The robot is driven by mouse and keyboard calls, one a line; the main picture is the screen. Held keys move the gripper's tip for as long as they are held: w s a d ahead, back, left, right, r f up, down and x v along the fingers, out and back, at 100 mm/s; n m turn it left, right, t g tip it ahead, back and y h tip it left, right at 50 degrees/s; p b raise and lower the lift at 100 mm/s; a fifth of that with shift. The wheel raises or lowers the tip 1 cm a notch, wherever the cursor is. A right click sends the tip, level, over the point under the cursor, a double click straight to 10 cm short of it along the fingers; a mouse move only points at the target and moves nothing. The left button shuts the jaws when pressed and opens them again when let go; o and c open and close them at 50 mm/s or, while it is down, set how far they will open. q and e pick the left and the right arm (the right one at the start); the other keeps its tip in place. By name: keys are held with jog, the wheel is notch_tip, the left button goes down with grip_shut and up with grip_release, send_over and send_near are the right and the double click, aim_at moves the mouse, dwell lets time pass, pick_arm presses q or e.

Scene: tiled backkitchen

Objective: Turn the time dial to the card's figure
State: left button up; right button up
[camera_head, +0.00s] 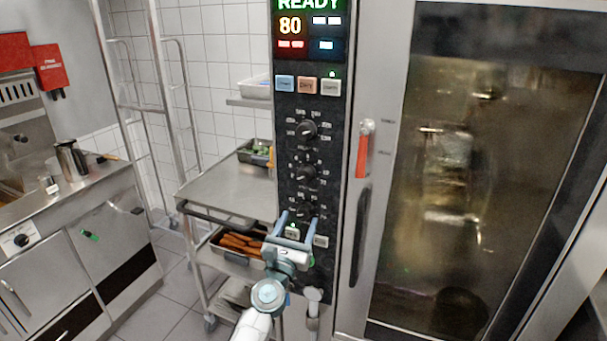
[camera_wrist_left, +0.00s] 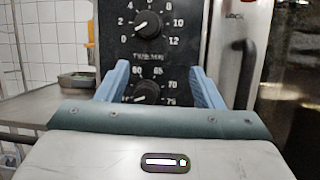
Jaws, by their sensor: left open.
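The oven's black control panel (camera_head: 290,100) carries three round dials in a column: an upper dial (camera_head: 306,129), a middle dial (camera_head: 305,172) and a lower dial (camera_head: 304,209). In the left wrist view, the middle dial (camera_wrist_left: 148,24) has a scale from 0 to 12. The lower dial (camera_wrist_left: 147,92) shows figures including 60, 65 and 75. Small blurred print between them seems to read "TIME". My left gripper (camera_head: 298,218) is open, its blue fingers either side of the lower dial in view; contact cannot be told. I cannot make out a card.
A lit display (camera_head: 290,26) reads READY and 80. The oven door (camera_head: 450,180), with a red-handled latch (camera_head: 362,150), is right of the panel. A steel trolley (camera_head: 215,180) with food pans stands close on the left. A counter (camera_head: 70,190) is farther left.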

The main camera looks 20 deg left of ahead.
aim_at(304, 179)
pick_arm(q)
jog(key=w+a+r+n, duration=0.1)
jog(key=w+r, duration=0.1)
jog(key=w, duration=0.1)
jog(key=w+r+n+y, duration=0.1)
jog(key=w+r, duration=0.1)
jog(key=w, duration=0.2)
jog(key=w+a+r+n+p, duration=0.1)
jog(key=w+r, duration=0.1)
jog(key=w, duration=0.1)
jog(key=shift+w+a+r+y, duration=0.3)
jog(key=shift+w+a, duration=0.05)
jog(key=c, duration=0.9)
